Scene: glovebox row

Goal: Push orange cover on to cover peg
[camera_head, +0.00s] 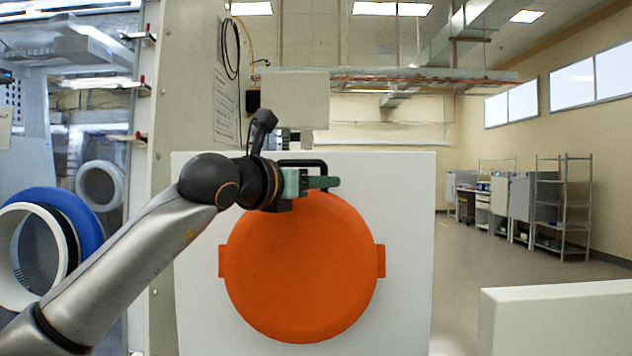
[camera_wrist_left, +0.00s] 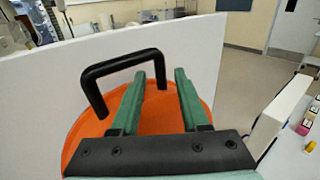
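The round orange cover (camera_head: 300,275) has a side tab at left and right and stands against a white upright panel (camera_head: 408,220). A black handle (camera_head: 302,162) shows at its top edge. In the left wrist view the handle (camera_wrist_left: 122,65) rises over the orange cover (camera_wrist_left: 155,112). My left gripper (camera_head: 330,182) is at the top of the cover by the handle. Its green fingers (camera_wrist_left: 160,75) are apart, and the handle's right leg appears between them; whether they touch it I cannot tell. I cannot make out the cover peg. My right gripper is not in view.
Blue and white glovebox ports (camera_head: 85,225) are at the left, behind my left arm. A low white block (camera_head: 558,318) stands at the front right. Metal shelves (camera_head: 563,210) are far back, with open floor before them. Small coloured items (camera_wrist_left: 305,125) lie at the wrist view's right.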

